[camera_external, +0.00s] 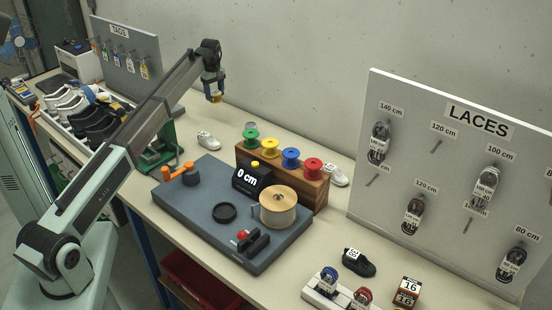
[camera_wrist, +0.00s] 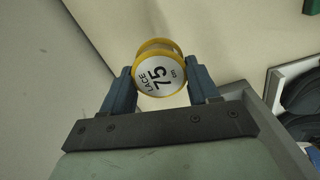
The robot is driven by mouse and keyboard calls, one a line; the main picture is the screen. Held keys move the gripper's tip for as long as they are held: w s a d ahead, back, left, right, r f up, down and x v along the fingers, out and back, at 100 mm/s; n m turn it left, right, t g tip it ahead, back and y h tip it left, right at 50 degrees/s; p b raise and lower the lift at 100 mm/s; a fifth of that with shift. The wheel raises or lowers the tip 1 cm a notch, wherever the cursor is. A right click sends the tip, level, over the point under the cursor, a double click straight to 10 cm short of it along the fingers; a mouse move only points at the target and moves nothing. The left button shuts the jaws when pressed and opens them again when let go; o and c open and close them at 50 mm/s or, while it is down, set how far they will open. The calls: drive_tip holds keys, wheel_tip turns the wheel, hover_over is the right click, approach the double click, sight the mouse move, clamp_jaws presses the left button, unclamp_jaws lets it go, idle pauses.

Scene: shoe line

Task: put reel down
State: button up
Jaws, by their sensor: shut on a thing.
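My gripper (camera_wrist: 160,85) is shut on a yellow reel (camera_wrist: 158,46) with a white label reading "LACE 75" in the wrist view. In the external view my gripper (camera_external: 214,92) is high above the back of the bench, and the yellow reel (camera_external: 215,98) shows small at its tips. A wooden reel rack (camera_external: 310,192) stands on the bench behind the grey machine base, with a green reel (camera_external: 250,137), a blue reel (camera_external: 291,158) and a red reel (camera_external: 312,168) on top.
The grey machine base (camera_external: 190,205) carries a display reading "0 cm", a large cream spool (camera_external: 278,205), an orange crank (camera_external: 180,172) and a black round dish (camera_external: 224,212). A LACES board (camera_external: 450,180) stands right; a TAGS board (camera_external: 125,55) stands back left. White shoes lie near the rack.

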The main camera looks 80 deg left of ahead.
wheel_tip(320, 180, down, 9)
drive_tip(key=shift+f, duration=0.15)
idle(0.4)
drive_tip(key=shift+f, duration=0.1)
drive_tip(key=o, duration=1)
drive_tip(key=shift+o, duration=0.2)
wheel_tip(320, 180, up, 12)
drive_tip(key=shift+r, duration=0.15)
